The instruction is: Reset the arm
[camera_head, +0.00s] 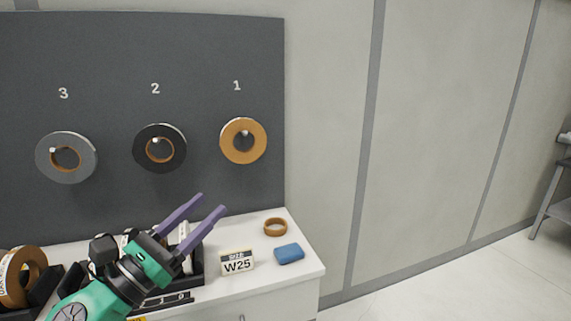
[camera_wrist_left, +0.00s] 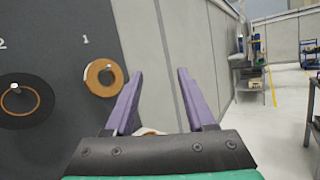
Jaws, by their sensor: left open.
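My left gripper (camera_head: 210,204) is open, with two purple fingers apart and nothing between them. In the head view it is above the white cabinet top, in front of the dark board, pointing up and to the right. In the left wrist view the fingers (camera_wrist_left: 157,88) frame a bare grey wall panel. An orange-brown roll (camera_head: 243,141) hangs on the peg under 1; it also shows in the left wrist view (camera_wrist_left: 92,77), left of the fingers. My right gripper is not in view.
A black roll (camera_head: 136,147) hangs under 2 and a grey roll (camera_head: 44,157) under 3. On the cabinet top (camera_head: 297,271) are a small brown ring (camera_head: 276,219), a blue block (camera_head: 289,254) and a W25 sign (camera_head: 237,264). More rolls (camera_head: 12,277) stand at the left.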

